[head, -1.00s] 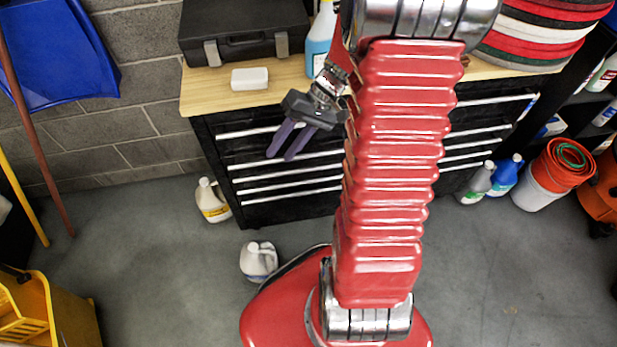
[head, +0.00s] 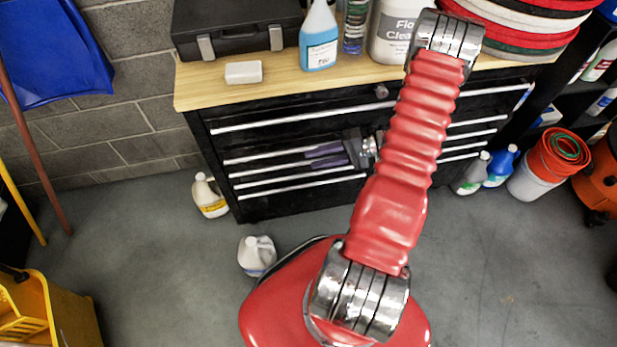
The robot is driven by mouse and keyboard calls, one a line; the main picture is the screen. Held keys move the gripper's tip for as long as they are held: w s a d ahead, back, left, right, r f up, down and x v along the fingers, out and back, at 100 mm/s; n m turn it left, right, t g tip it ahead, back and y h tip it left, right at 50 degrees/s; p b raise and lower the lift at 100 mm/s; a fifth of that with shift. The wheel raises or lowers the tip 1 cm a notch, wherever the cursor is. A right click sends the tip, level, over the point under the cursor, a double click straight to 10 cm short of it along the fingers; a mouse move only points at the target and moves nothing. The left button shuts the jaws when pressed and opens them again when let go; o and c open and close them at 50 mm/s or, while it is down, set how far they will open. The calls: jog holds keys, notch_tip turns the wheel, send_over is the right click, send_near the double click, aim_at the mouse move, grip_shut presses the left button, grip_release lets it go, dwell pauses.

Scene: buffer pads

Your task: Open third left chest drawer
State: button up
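A black chest (head: 225,203) with long silver handles stands under a wooden top. A wide top drawer (head: 300,118) spans it, with several thinner drawers stacked below on the left and right. All visible drawers look closed. My gripper (head: 311,157) is in front of the thin left drawers, its two purple fingers pointing left with a small gap between them. The fingers overlap the upper thin left handles (head: 262,156) in the picture; whether they touch one is unclear. My red arm hides the middle right of the chest front.
A black case (head: 237,25), a white block (head: 243,72), a blue spray bottle (head: 319,45) and red and white pads (head: 530,25) are on the wooden top (head: 200,92). Jugs (head: 210,196) (head: 257,255) stand on the floor.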

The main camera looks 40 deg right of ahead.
jog(key=s+d+f+m+t+h, duration=0.2)
jog(key=s+f+m+t, duration=0.1)
jog(key=f, duration=0.5)
jog(key=s+d+f+m+t+h, duration=0.3)
jog(key=s+f+t, duration=0.1)
jog(key=f, duration=0.5)
jog(key=shift+s+d+f, duration=0.15)
jog(key=shift+d, duration=0.2)
jog(key=x, duration=1.3)
jog(key=shift+w, duration=0.45)
jog(key=shift+c, duration=0.5)
jog(key=shift+f, duration=0.1)
grip_shut()
